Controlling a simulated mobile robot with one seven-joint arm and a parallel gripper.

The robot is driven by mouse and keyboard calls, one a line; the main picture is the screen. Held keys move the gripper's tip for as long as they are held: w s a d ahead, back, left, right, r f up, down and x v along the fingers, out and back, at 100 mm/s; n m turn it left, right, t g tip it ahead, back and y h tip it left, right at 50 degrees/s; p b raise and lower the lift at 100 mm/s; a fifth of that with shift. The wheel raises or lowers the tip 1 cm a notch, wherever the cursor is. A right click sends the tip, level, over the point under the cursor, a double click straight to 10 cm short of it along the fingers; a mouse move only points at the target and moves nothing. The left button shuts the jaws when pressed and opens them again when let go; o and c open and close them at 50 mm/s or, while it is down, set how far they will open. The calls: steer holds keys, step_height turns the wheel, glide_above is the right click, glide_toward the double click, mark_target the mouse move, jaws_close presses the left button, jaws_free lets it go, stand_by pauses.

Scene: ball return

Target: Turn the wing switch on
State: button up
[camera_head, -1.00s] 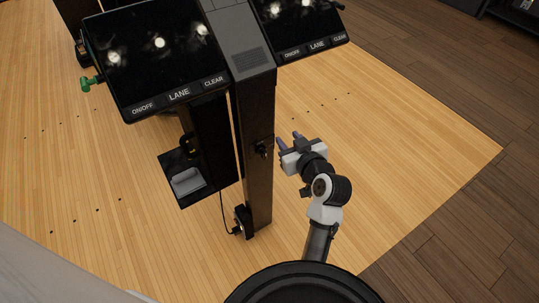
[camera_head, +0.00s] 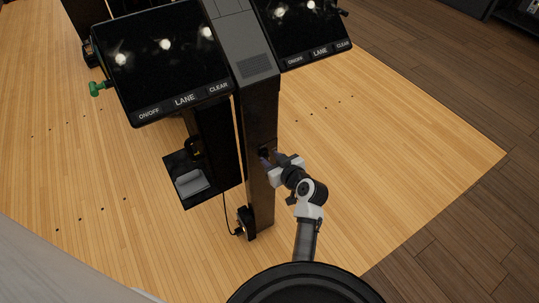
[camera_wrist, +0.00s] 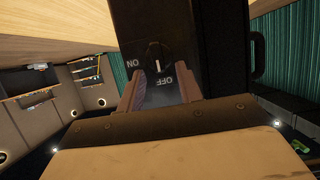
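The wing switch (camera_wrist: 157,52) is a small dark knob with a pale mark on the black post, with an "ON" label to its left and an "OFF" label below right in the wrist view. I cannot tell clearly which label the mark points to. In the head view the switch (camera_head: 264,152) is small and partly covered by my fingers. My gripper (camera_head: 269,160) is at the post's right face, close in front of the switch. In the wrist view my gripper (camera_wrist: 161,80) is open, its two fingers apart on either side below the switch. Contact is not visible.
The post (camera_head: 260,115) carries two tilted black screens, the left one (camera_head: 165,60) and the right one (camera_head: 298,25). A small tray with a grey item (camera_head: 191,183) hangs left of the post. Wooden floor right is clear.

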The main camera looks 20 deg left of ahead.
steer(key=shift+x, duration=0.9)
steer(key=shift+c, duration=0.2)
jaws_close()
